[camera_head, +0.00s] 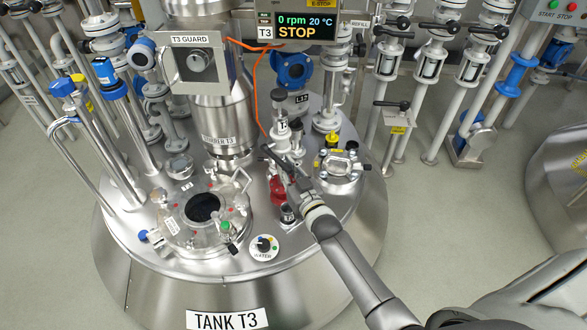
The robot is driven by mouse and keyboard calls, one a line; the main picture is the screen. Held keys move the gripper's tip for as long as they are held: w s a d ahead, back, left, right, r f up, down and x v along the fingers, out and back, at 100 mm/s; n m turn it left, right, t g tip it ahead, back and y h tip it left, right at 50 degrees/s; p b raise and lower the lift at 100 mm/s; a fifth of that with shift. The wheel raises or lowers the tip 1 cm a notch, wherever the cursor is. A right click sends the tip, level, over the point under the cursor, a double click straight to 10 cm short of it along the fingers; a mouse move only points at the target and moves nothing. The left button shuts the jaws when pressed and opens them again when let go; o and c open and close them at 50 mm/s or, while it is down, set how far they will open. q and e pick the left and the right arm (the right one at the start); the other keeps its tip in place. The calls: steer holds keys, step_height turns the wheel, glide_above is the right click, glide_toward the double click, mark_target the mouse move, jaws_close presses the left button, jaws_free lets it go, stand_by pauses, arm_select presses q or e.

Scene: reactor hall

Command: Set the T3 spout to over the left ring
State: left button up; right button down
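Tank T3 (228,319) stands in front of me with a domed steel lid (300,245). On it are a round hatch (205,207) with a dark opening and a small white dial marked WATER (264,246) with a black knob. I cannot tell for sure which part is the spout or which is the left ring. A red part (279,190) and a black-topped fitting (289,214) stand right of the hatch. My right gripper (272,160), dark, reaches in from the lower right among these fittings. Its fingers overlap them, so opening and contact are unclear. My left gripper is out of view.
A steel mixer column with a T3 GUARD box (201,62) rises behind the hatch. A display (297,27) reads 0 rpm, 20 °C, STOP. An orange cable (256,95) hangs near my gripper. Pipes with blue valves (115,90) crowd the left. Clear floor (450,225) lies right.

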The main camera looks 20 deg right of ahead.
steer(key=shift+a+f+m+h, duration=0.2)
steer(key=shift+a+m+h, duration=0.1)
steer(key=shift+m+h, duration=0.3)
steer(key=c, duration=1.5)
jaws_free()
steer(key=shift+o, duration=0.2)
steer(key=shift+r, duration=0.1)
steer(key=shift+s, duration=0.15)
steer(key=s, duration=1.1)
steer(key=shift+s+a, duration=0.15)
steer(key=shift+s, duration=0.2)
